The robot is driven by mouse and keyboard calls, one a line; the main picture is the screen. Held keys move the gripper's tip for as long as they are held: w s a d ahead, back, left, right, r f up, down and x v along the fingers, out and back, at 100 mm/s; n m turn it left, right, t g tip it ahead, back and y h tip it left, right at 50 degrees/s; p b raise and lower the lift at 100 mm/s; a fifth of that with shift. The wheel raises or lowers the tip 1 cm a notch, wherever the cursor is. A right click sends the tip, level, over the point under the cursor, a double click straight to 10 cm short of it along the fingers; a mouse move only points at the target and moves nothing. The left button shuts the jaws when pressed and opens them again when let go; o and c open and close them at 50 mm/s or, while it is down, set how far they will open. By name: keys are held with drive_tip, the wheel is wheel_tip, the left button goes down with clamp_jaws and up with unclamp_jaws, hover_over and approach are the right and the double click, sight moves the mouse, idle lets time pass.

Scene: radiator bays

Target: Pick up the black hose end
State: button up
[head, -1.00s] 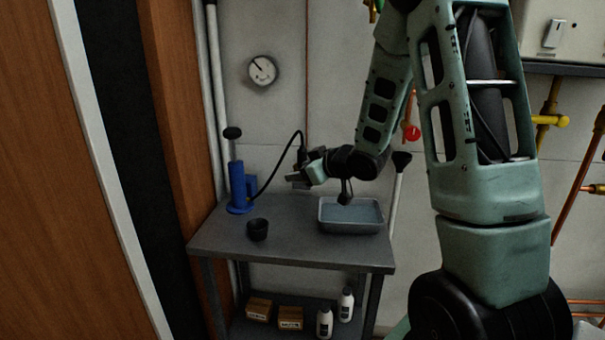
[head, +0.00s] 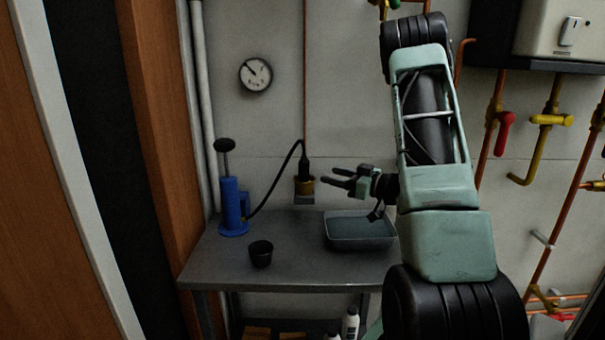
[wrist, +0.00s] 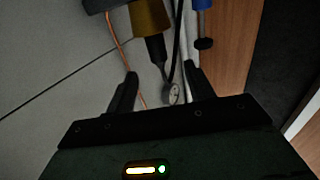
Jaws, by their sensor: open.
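The black hose end (head: 305,168) stands upright in a brass-coloured socket (head: 304,186) at the wall behind the table. Its black hose (head: 276,189) arches over to a blue hand pump (head: 232,206). My gripper (head: 336,177) is open and empty, just right of the hose end in the head view, its fingers pointing left. In the wrist view the hose end (wrist: 156,48) and brass socket (wrist: 150,18) appear beyond the fingertips (wrist: 160,69), roughly in line with the gap. Nothing is between the fingers that I can tell as held.
A grey tray (head: 360,244) and a black cup (head: 261,254) stand on the grey table (head: 225,262). A round gauge (head: 255,75) hangs on the wall. Pipes with red (head: 505,132) and yellow (head: 552,119) valves are at the right.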

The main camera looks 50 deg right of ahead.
sight(304, 165)
drive_tip(key=w, duration=0.3)
drive_tip(key=w+a+p, duration=0.1)
drive_tip(key=w, duration=0.1)
drive_tip(key=shift+w, duration=0.1)
drive_tip(key=w, duration=0.1)
drive_tip(key=w+p, duration=0.1)
drive_tip(key=w, duration=0.1)
drive_tip(key=w+p, duration=0.1)
drive_tip(key=shift+w+r, duration=0.3)
drive_tip(key=shift+w, duration=0.05)
drive_tip(key=shift+w+a+f, duration=0.1)
drive_tip(key=shift+w, duration=0.25)
clamp_jaws()
